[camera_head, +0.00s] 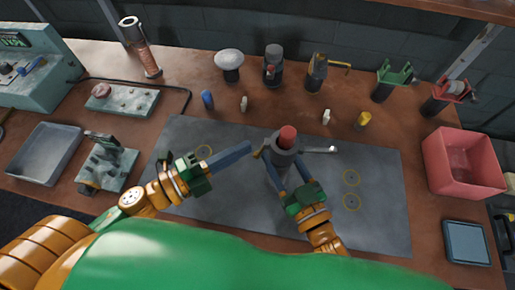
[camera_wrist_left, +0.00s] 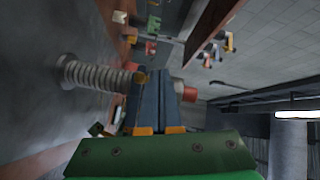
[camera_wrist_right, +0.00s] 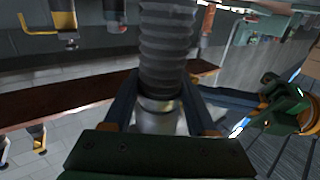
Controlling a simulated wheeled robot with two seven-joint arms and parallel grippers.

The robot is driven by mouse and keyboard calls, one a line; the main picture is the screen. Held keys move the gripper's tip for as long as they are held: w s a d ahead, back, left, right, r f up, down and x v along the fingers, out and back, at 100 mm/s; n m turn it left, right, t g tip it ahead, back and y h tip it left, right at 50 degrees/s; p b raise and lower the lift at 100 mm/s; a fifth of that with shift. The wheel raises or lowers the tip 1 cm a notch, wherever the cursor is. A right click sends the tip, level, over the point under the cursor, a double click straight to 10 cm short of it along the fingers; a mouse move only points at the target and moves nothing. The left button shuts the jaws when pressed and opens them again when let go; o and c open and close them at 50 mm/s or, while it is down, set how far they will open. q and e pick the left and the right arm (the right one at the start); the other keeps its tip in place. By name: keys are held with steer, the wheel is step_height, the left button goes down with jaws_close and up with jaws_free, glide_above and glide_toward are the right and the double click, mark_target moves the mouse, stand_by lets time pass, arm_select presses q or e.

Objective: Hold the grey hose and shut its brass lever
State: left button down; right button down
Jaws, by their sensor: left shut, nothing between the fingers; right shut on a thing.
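The grey hose (camera_head: 284,157) stands upright near the middle of the dark mat, with a red top (camera_head: 287,136). Its ribbed body shows in the left wrist view (camera_wrist_left: 95,77) and the right wrist view (camera_wrist_right: 165,45). My right gripper (camera_head: 281,168) is shut on the hose, one finger on each side. A small brass-coloured piece (camera_head: 257,153), apparently the lever, sits at the hose's left side by my left fingertips. My left gripper (camera_head: 249,146) is shut and empty, its fingers pointing at it. Contact is unclear. A pale metal bar (camera_head: 320,149) sticks out right of the hose.
Several fittings, including one with a brass handle (camera_head: 317,72), stand along the back. A red bin (camera_head: 463,160) stands at the right, a grey tray (camera_head: 44,152) at the left. The mat (camera_head: 375,215) is bare at right, with yellow rings.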

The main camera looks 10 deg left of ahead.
arm_select(q)
steer(key=shift+d+f, duration=0.1)
steer(key=shift+d, duration=0.15)
steer(key=shift+d+f, duration=0.15)
steer(key=shift+d, duration=0.15)
stand_by(0.4)
steer(key=shift+s+d+f, duration=0.3)
steer(key=shift+d, duration=0.3)
arm_select(e)
steer(key=shift+s+a+r, duration=0.1)
steer(key=shift+s+a, duration=0.15)
steer(key=shift+a, duration=0.1)
stand_by(0.8)
arm_select(q)
steer(key=shift+a, duration=0.1)
arm_select(e)
steer(key=shift+w+d, duration=0.25)
steer(key=shift+d, duration=0.15)
arm_select(q)
steer(key=shift+w+a+r, duration=0.3)
steer(key=shift+a+r, duration=0.15)
steer(key=shift+a, duration=0.35)
arm_select(e)
steer(key=shift+a, duration=0.1)
